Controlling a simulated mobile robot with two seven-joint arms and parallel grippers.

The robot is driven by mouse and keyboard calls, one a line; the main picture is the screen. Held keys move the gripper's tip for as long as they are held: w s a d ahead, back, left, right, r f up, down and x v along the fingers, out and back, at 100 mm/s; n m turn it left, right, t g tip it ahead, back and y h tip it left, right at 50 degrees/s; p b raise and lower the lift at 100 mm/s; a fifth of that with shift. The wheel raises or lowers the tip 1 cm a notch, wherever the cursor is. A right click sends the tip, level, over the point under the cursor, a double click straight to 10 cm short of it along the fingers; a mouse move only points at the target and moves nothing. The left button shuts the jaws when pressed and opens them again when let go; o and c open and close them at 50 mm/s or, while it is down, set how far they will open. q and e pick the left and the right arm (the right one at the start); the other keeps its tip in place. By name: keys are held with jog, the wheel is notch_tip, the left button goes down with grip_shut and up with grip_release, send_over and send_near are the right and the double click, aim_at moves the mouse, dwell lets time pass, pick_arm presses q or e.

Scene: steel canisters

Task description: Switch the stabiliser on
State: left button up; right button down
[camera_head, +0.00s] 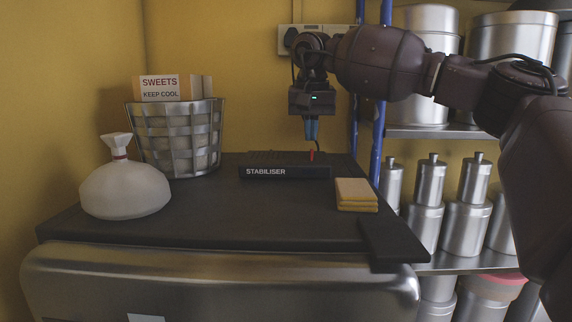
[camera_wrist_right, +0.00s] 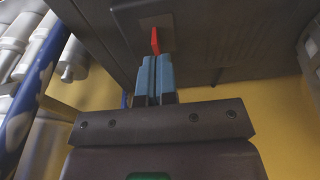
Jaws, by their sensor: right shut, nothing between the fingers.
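The stabiliser (camera_head: 285,172) is a low black box with a white label, standing towards the back of the dark counter top. A small red switch lever (camera_head: 312,155) stands up at the right end of the box. My right gripper (camera_head: 312,140) points down just above the lever, with its blue fingers shut and nothing between them. In the right wrist view the red lever (camera_wrist_right: 155,40) shows just beyond the closed blue fingertips (camera_wrist_right: 154,62); I cannot tell whether they touch it. My left gripper is not in view.
A metal basket (camera_head: 180,140) with a sweets box (camera_head: 165,88) and a white tied sack (camera_head: 125,185) stand at the left. Yellow cloths (camera_head: 356,195) lie right of the stabiliser. Blue posts and shelves of steel canisters (camera_head: 465,215) are at the right. The counter's front middle (camera_head: 230,220) is clear.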

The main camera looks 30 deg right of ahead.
jog(key=shift+f, duration=0.75)
dwell(0.4)
jog(key=shift+s+f+b, duration=0.15)
jog(key=shift+f+b, duration=0.35)
dwell(0.4)
jog(key=shift+w+d+r+p, duration=0.1)
jog(key=shift+w+r+p, duration=0.15)
jog(key=shift+r+p, duration=0.5)
jog(key=shift+s+r+p, duration=0.1)
jog(key=shift+r+p, duration=0.45)
notch_tip(320, 180, up, 4)
jog(key=shift+r, duration=0.2)
